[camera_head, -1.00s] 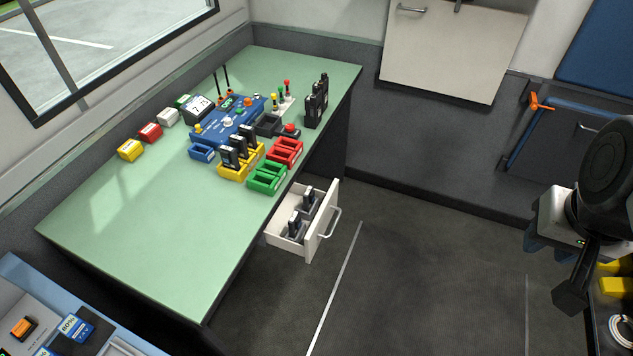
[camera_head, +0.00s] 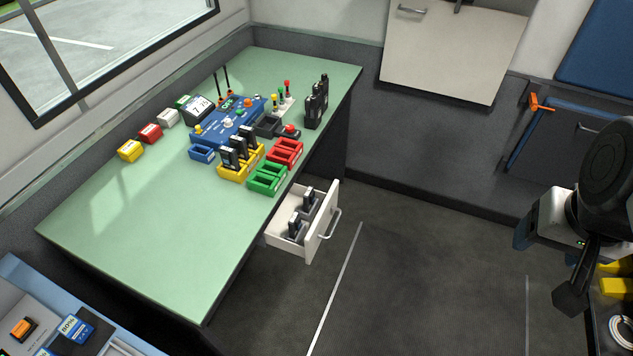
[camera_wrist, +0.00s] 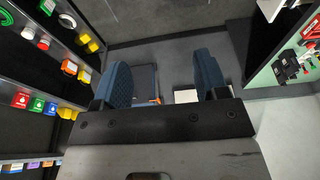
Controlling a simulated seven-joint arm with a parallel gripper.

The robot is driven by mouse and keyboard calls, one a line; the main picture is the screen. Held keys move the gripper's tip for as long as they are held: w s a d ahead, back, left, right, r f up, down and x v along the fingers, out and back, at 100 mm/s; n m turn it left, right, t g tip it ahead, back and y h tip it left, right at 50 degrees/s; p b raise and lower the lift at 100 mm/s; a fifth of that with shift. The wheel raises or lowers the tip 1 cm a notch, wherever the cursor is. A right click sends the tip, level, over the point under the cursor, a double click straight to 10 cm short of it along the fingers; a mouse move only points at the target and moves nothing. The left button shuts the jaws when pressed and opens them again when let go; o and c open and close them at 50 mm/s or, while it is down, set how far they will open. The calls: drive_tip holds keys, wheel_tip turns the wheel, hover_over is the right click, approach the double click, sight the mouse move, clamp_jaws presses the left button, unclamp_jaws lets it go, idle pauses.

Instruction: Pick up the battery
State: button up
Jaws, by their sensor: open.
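No thing is clearly marked as the battery. A blue block with a label reading "80%" (camera_head: 76,329) looks like one; it sits on the unit at the lower left. Small black upright items (camera_head: 294,226) stand in grey holders in the open white drawer (camera_head: 313,246); I cannot tell whether they are batteries. My gripper (camera_wrist: 163,80) is open and empty in the wrist view, its two blue textured fingers wide apart. In the head view it is at the right edge, partly cut off, far from the desk and the blue block.
The green desk (camera_head: 150,240) holds a blue console (camera_head: 228,122), yellow (camera_head: 235,174), red (camera_head: 287,152) and green (camera_head: 267,180) trays, and black handsets (camera_head: 316,103). The drawer juts over open floor (camera_head: 430,270). Shelves with coloured items (camera_wrist: 38,104) are left in the wrist view.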

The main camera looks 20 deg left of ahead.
drive_tip(key=w+a+f+n, duration=0.45)
drive_tip(key=w+a, duration=0.35)
drive_tip(key=w, duration=0.2)
drive_tip(key=n+g, duration=0.3)
drive_tip(key=n, duration=1.1)
hover_over(295, 217)
drive_tip(key=shift+m, duration=0.25)
wheel_tip(295, 217, down, 29)
drive_tip(key=shift+d+f, duration=0.1)
drive_tip(key=shift+d, duration=0.05)
drive_tip(key=shift+a+f, duration=0.2)
drive_tip(key=shift+a, duration=0.05)
drive_tip(key=shift+f, duration=0.1)
drive_tip(key=shift+f, duration=1.2)
